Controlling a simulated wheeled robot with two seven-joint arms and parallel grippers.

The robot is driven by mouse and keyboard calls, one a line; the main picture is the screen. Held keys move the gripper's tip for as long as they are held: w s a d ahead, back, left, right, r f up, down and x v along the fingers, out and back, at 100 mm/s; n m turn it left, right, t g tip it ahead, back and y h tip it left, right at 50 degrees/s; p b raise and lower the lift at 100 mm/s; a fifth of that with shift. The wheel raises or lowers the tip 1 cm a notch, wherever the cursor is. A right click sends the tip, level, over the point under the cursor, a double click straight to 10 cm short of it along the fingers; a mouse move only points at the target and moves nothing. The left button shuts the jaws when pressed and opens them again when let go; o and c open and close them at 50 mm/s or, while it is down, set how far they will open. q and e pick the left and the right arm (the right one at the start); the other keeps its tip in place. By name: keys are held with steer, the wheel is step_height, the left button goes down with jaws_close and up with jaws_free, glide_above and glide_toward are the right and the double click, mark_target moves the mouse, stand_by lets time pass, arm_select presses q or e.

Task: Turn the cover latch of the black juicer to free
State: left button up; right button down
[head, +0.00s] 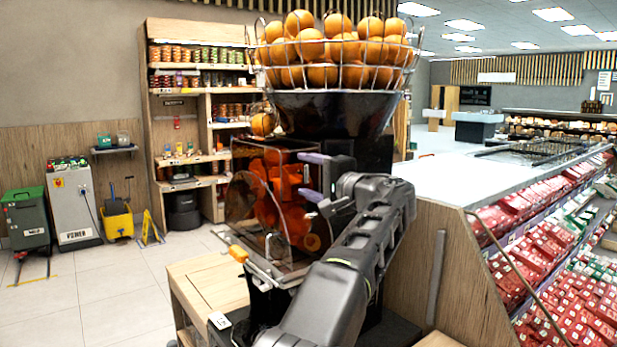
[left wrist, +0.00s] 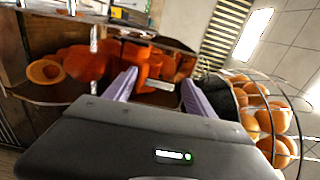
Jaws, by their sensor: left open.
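The black juicer (head: 335,113) stands on a wooden counter, with a clear cover (head: 240,205) over its orange-red pressing parts. My left gripper (head: 312,177) is at the upper right of the cover, its two purple fingers apart, one above the other. In the left wrist view my left gripper (left wrist: 157,90) is open, with the orange-red parts behind the fingertips. A small pale bar, which looks like the cover latch (left wrist: 162,85), shows between the fingers. I cannot tell whether a finger touches it. In the head view the latch is not clear. My right gripper is not in view.
A wire basket of oranges (head: 335,50) sits on top of the juicer, close above my gripper. An orange tab (head: 238,253) is at the cover's lower front. A refrigerated counter with red packs (head: 545,245) stands at right.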

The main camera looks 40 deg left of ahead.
arm_select(q)
steer(key=b+v, duration=0.2)
steer(key=v, duration=0.5)
steer(key=shift+d, duration=0.4)
steer(key=shift+s, duration=0.1)
